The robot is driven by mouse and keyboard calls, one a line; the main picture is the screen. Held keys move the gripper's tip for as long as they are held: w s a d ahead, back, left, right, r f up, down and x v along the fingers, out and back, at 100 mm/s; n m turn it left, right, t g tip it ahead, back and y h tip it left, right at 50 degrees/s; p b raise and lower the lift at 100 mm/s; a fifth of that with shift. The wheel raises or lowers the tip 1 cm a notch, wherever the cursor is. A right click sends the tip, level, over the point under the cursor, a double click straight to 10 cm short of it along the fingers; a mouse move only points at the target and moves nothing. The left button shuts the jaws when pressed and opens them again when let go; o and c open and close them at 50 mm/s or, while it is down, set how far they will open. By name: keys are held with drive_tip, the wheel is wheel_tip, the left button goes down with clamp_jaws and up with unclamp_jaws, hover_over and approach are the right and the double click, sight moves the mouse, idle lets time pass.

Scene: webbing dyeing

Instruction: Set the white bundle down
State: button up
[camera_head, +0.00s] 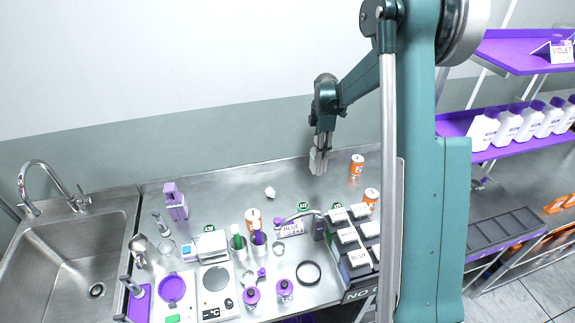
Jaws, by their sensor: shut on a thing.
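My gripper (319,160) hangs fingers down above the back of the steel counter, in the middle of the view. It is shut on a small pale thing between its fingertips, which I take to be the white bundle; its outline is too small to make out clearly. The gripper looks raised off the counter, but the gap is hard to judge. A separate small white lump (270,192) lies on the counter to the lower left of the gripper.
A rack (346,270) of white-topped blocks stands at the right front. Orange-and-white cans (357,165) stand nearby. Purple-capped bottles (284,290), a black ring (308,273) and a scale (215,279) crowd the front. A sink (85,262) is at left. The steel counter (230,188) is mostly clear along the back.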

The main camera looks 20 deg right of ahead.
drive_tip(key=shift+a, duration=0.1)
drive_tip(key=a+b, duration=0.3)
drive_tip(key=a, duration=3.9)
drive_tip(key=shift+r, duration=0.2)
drive_tip(key=shift+f, duration=0.1)
wheel_tip(320, 180, down, 6)
drive_tip(key=shift+d+f, duration=0.1)
drive_tip(key=shift+f, duration=0.05)
drive_tip(key=shift+f, duration=1.8)
drive_tip(key=shift+f, duration=0.1)
